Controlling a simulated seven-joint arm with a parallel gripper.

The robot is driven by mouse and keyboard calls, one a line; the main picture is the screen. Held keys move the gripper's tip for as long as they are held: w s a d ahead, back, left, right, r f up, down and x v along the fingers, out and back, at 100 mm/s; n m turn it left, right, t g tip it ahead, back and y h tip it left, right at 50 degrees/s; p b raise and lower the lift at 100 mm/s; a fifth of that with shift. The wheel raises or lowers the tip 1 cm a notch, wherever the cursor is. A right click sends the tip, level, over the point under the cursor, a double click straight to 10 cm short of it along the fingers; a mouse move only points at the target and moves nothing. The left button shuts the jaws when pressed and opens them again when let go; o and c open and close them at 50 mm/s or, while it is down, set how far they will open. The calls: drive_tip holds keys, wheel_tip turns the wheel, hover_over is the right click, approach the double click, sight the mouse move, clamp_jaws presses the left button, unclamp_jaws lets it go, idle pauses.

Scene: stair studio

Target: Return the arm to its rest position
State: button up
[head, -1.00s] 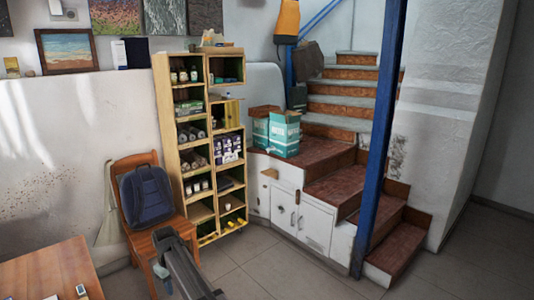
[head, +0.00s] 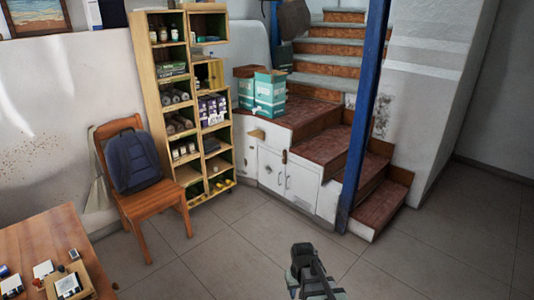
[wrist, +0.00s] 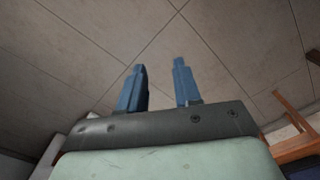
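My gripper (wrist: 160,68) shows in the wrist view with its two blue fingers apart. Nothing is between them, and the tiled floor lies behind. In the head view my arm (head: 313,272) stands at the bottom, right of centre, over open floor. I cannot make out the fingers in the head view. The arm touches nothing that I can see.
A wooden table (head: 48,240) with small items is at lower left. A wooden chair (head: 152,205) holds a dark blue backpack (head: 139,163). Behind stand a wooden shelf (head: 150,95), stairs (head: 330,150) and a blue post (head: 362,130). The tiled floor (head: 225,245) in the middle is clear.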

drive_tip(key=s+d+f+m, duration=0.2)
drive_tip(key=s+d, duration=0.3)
drive_tip(key=d, duration=0.1)
drive_tip(key=s+f+g, duration=0.3)
drive_tip(key=s+f, duration=0.7)
drive_tip(key=s, duration=0.5)
drive_tip(key=s+f+g, duration=0.3)
drive_tip(key=s+f, duration=0.6)
drive_tip(key=s, duration=0.5)
drive_tip(key=shift+s+f+g, duration=0.35)
drive_tip(key=shift+f+g, duration=0.05)
